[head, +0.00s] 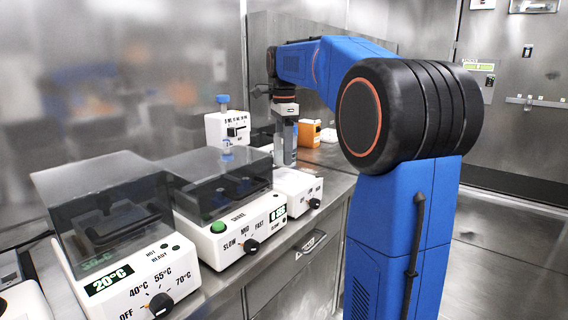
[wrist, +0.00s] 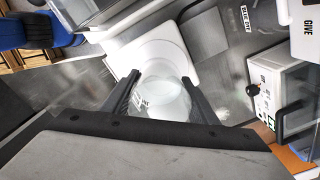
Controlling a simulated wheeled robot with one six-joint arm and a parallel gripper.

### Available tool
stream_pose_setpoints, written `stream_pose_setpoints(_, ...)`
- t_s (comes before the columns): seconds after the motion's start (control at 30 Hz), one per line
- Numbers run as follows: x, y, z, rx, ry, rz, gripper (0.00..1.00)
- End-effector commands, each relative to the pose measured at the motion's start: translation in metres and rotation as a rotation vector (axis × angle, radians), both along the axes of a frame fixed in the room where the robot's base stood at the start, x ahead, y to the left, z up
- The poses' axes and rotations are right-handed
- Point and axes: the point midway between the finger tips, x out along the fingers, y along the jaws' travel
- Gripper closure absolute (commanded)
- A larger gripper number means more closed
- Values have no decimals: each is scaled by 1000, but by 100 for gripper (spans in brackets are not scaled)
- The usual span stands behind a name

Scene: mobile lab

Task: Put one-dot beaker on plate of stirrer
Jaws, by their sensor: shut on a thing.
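My gripper (head: 286,108) is shut on a clear beaker (head: 284,148) and holds it upright over the white stirrer (head: 298,186). In the wrist view the beaker (wrist: 166,103) sits between the two fingers of my gripper (wrist: 162,79). A small dark mark shows on the beaker's side, but I cannot make out its dots. The stirrer's round white plate (wrist: 148,52) is partly behind the beaker in the wrist view. I cannot tell whether the beaker's bottom touches the plate.
A shaker (head: 236,222) with a dark clear lid stands left of the stirrer, and a heater (head: 125,250) stands further left. Behind are a white device (head: 228,130) with a blue-topped part and an orange box (head: 309,133). The bench's front edge runs close by the stirrer.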

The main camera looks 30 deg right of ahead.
Motion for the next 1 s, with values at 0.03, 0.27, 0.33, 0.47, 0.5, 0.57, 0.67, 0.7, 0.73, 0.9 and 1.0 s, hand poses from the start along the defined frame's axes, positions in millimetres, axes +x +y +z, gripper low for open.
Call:
stream_pose_setpoints(0.03,-1,0,-5,1,2,0,72)
stream_pose_setpoints(0.27,-1,0,-34,1,2,0,72)
stream_pose_setpoints(0.33,-1,0,-37,0,1,0,72)
stream_pose_setpoints(0.47,0,0,-37,0,1,0,72)
stream_pose_setpoints(0.5,0,0,-37,0,1,0,72)
stream_pose_setpoints(0.57,0,0,-37,0,1,0,72)
stream_pose_setpoints(0.67,0,0,-39,0,1,0,72)
stream_pose_setpoints(0.7,0,0,-40,0,1,0,42)
stream_pose_setpoints(0.73,0,0,-40,0,1,0,35)
stream_pose_setpoints(0.9,0,0,-39,0,1,0,28)
stream_pose_setpoints(1.0,0,0,-39,0,1,0,28)
